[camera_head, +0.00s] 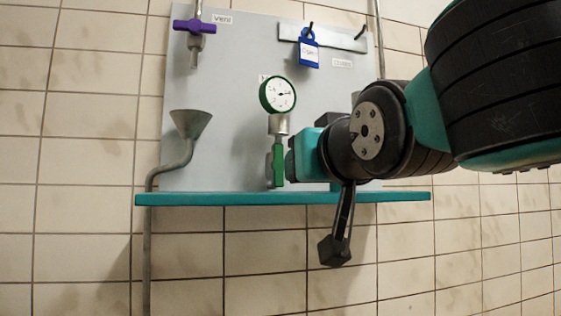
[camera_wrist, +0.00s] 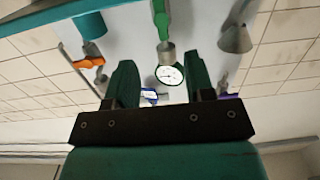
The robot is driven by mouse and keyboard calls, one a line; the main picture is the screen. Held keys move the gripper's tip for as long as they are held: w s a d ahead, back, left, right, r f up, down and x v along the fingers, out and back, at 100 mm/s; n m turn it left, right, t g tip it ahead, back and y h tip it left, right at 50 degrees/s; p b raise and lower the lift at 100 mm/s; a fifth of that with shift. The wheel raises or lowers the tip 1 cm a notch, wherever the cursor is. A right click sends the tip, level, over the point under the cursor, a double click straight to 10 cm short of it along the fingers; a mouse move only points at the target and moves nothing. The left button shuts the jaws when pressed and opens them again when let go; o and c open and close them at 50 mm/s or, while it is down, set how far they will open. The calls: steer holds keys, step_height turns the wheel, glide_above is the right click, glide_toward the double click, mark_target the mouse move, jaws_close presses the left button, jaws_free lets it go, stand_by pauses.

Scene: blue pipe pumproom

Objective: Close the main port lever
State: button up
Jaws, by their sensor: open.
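A green lever handle (camera_head: 278,163) hangs upright below the round pressure gauge (camera_head: 278,95) on the grey panel; I take it as the main port lever, though the label by the gauge is mostly covered. The handle also shows at the top of the wrist view (camera_wrist: 161,18), with the gauge (camera_wrist: 170,75) below it there. My gripper (camera_wrist: 158,58) is open and empty, its two green fingers spread left and right of the gauge and its fitting in the picture. I see no contact with the handle.
A teal shelf (camera_head: 230,198) runs below the panel. A funnel (camera_head: 191,123) on a bent pipe stands left of the handle, and a purple valve handle (camera_head: 194,26) is upper left. A blue padlock (camera_head: 308,48) hangs above. An orange handle (camera_wrist: 89,62) shows in the wrist view.

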step_height(320, 180, up, 2)
steer(key=t+p, duration=0.1)
steer(key=p, duration=0.8)
glide_toward(279, 160)
steer(key=shift+m, duration=0.3)
steer(key=x, duration=0.8)
steer(key=shift+w+r, duration=0.1)
steer(key=shift+w, duration=0.05)
steer(key=shift+w+a, duration=0.15)
steer(key=shift+w, duration=0.2)
